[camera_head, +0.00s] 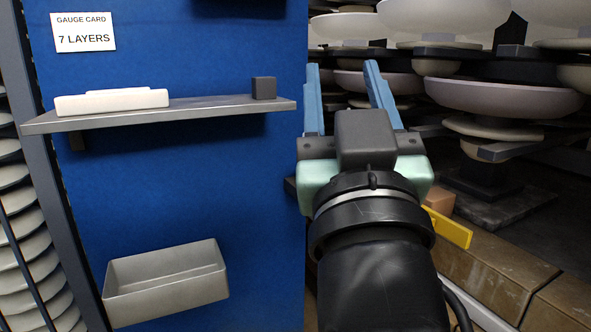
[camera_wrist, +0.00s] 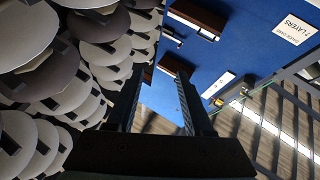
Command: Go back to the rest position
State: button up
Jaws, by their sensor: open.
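My gripper (camera_head: 344,92) is raised in front of the blue panel's right edge. Its two blue fingers are apart, with nothing between them. In the wrist view the dark fingers (camera_wrist: 160,95) also stand apart and empty. The stacked insulators (camera_head: 500,97) are to the right of my gripper in the head view. They fill the left side of the wrist view (camera_wrist: 75,85). Whether my gripper touches anything cannot be seen, but no contact shows.
A grey shelf (camera_head: 200,112) on the blue panel (camera_head: 200,180) bears a white block (camera_head: 112,101) and a dark cube (camera_head: 264,87). An empty grey bin (camera_head: 165,301) hangs below. A gauge card (camera_head: 84,32) reads 7 LAYERS. A yellow piece (camera_head: 449,228) is right of my wrist.

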jog(key=s+a+r+t, duration=0.3)
jog(key=s+a+r, duration=0.2)
jog(key=s, duration=0.4)
notch_tip(320, 180, up, 38)
jog(key=p, duration=3.8)
jog(key=shift+w+d+f+m, duration=0.15)
jog(key=shift+d+m, duration=0.05)
jog(key=shift+m, duration=0.2)
